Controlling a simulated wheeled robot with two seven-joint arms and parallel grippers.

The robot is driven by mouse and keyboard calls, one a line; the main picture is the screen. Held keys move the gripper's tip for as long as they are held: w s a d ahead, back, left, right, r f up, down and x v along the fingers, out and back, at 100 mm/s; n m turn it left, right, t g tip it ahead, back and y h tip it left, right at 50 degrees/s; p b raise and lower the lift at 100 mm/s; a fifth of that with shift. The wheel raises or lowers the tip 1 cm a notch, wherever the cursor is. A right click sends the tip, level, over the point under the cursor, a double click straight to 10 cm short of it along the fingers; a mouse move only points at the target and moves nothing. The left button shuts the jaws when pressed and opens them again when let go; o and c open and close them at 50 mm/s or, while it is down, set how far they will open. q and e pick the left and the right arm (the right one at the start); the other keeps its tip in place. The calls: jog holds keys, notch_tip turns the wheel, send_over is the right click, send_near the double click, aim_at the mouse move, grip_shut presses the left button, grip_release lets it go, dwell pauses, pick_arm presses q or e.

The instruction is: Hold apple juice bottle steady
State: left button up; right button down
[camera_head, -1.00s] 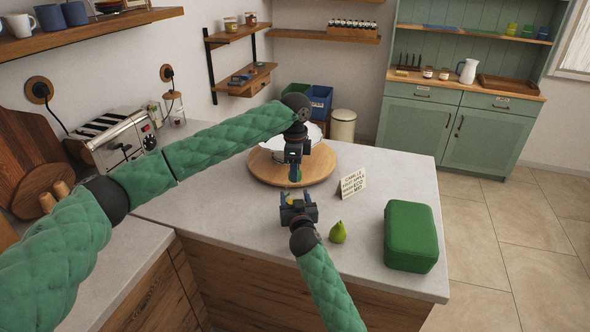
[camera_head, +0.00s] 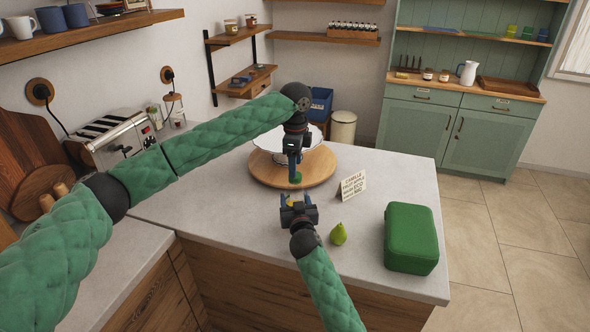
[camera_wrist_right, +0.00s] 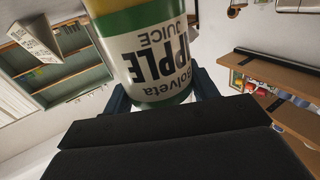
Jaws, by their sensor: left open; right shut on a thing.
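The apple juice bottle (camera_wrist_right: 160,60) fills the upper middle of the right wrist view, its white label upside down in the picture, with a green band and some yellow. In the head view only a small yellow part of it (camera_head: 292,201) shows at the right gripper. My right gripper (camera_head: 298,209) is shut on the bottle above the counter. My left gripper (camera_head: 295,172) points down, open, just beyond the right one. A small green thing (camera_head: 295,178) shows at its fingertips; I cannot tell whether they touch it.
A round wooden board (camera_head: 318,172) with a white dish (camera_head: 318,136) lies behind the grippers. A small sign (camera_head: 352,186), a green pear (camera_head: 338,234) and a green box (camera_head: 411,238) stand to the right on the counter (camera_head: 385,170). A toaster (camera_head: 112,143) stands at left.

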pick_arm(q)
jog(key=shift+r, duration=0.65)
jog(key=shift+c, duration=0.4)
jog(key=shift+r, duration=0.25)
jog(key=r+n, duration=0.1)
jog(key=n, duration=0.1)
jog(key=r+n, duration=0.1)
jog(key=n, duration=0.1)
jog(key=r+n, duration=0.1)
jog(key=n, duration=0.1)
jog(key=shift+w+a, duration=0.1)
jog(key=shift+a, duration=0.25)
jog(key=n, duration=0.3)
jog(key=shift+d, duration=0.2)
jog(key=n, duration=0.3)
jog(key=shift+d, duration=0.15)
